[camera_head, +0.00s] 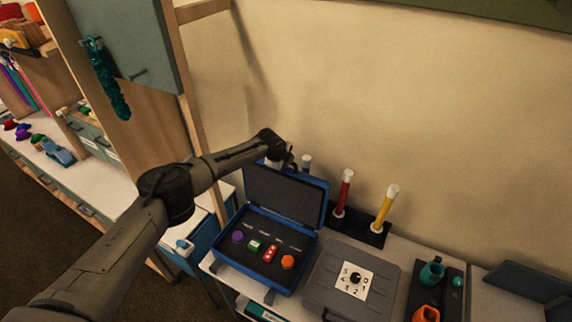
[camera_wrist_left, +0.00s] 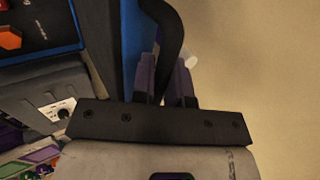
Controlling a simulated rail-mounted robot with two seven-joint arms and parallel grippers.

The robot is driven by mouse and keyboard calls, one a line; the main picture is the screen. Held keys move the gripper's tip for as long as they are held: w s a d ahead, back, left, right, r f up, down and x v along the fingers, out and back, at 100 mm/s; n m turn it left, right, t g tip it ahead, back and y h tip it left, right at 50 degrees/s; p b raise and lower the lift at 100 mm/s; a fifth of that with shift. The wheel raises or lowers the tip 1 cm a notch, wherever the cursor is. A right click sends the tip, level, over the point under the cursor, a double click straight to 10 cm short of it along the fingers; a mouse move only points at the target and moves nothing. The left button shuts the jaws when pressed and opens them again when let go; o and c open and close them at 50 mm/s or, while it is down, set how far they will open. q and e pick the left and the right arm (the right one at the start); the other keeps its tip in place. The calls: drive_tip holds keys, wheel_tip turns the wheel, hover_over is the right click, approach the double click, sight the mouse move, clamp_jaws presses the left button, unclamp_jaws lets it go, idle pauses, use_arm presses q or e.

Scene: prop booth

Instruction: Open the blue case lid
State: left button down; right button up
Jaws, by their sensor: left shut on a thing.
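The blue case (camera_head: 232,262) stands on the white counter with its lid (camera_head: 285,196) raised, showing a dark lining. In its dark tray sit a purple piece (camera_head: 238,237), a green one (camera_head: 255,245), a red one (camera_head: 270,253) and an orange one (camera_head: 288,262). My left gripper (camera_head: 287,161) is at the top edge of the lid, partly hidden by my arm. In the left wrist view the fingers (camera_wrist_left: 166,78) are shut on a dark curved handle (camera_wrist_left: 170,32) beside the blue lid edge (camera_wrist_left: 128,40). My right gripper is not in view.
A grey case (camera_head: 325,283) with a white dial plate is right of the blue case. Behind stands a black rack (camera_head: 358,230) with red (camera_head: 344,193) and yellow (camera_head: 385,208) tubes, close to the lid's right side. The wall is behind; shelving (camera_head: 150,110) is left.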

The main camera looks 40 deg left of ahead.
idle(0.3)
use_arm(q)
drive_tip(key=c, duration=1.1)
unclamp_jaws()
drive_tip(key=shift+r, duration=0.1)
drive_tip(key=shift+s+r, duration=0.4)
drive_tip(key=shift+r, duration=0.15)
drive_tip(key=v, duration=1.2)
drive_tip(key=shift+d+r, duration=0.15)
